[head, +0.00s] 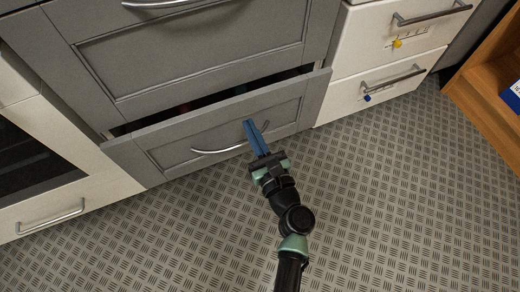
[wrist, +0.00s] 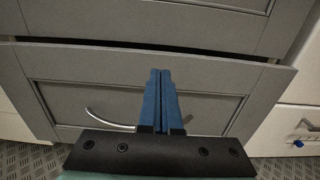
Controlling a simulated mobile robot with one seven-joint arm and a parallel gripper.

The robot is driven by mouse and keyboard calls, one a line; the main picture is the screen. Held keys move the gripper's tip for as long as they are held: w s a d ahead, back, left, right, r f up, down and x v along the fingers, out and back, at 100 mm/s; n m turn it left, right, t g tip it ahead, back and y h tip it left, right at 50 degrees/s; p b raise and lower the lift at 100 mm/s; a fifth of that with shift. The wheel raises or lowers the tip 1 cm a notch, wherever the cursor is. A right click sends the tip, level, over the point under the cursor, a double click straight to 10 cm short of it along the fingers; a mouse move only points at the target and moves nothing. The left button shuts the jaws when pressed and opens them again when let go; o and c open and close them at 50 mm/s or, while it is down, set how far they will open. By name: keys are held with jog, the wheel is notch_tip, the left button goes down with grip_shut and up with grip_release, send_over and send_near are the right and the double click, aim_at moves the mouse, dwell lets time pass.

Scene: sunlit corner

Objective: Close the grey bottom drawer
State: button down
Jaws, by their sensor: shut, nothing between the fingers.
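The grey bottom drawer (head: 176,139) is partly open in the head view, with a dark gap along its top edge. Its front panel also fills the middle of the wrist view (wrist: 60,70). A curved metal handle (head: 215,151) sits on the panel. My gripper (head: 248,123), with blue fingers pressed together, is in front of the panel, just right of the handle's middle in the head view. Its shut fingers (wrist: 161,72) point at the panel in the wrist view and hide part of the handle. I cannot tell whether the fingertips touch the panel.
A larger grey drawer (head: 200,50) above is shut. White drawers (head: 350,95) with metal handles stand to the right, and a white oven unit (head: 60,205) to the left. A wooden shelf (head: 490,100) is at far right. The patterned floor (head: 400,200) in front is clear.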

aim_at(237, 104)
jog(key=shift+b+x, duration=0.75)
jog(key=shift+x, duration=1.7)
jog(key=shift+a, duration=0.1)
jog(key=b+x, duration=0.1)
jog(key=x, duration=0.3)
jog(key=shift+w+f, duration=0.15)
jog(key=shift+w+a+r, duration=0.15)
jog(key=shift+w+r, duration=0.1)
jog(key=shift+w, duration=0.05)
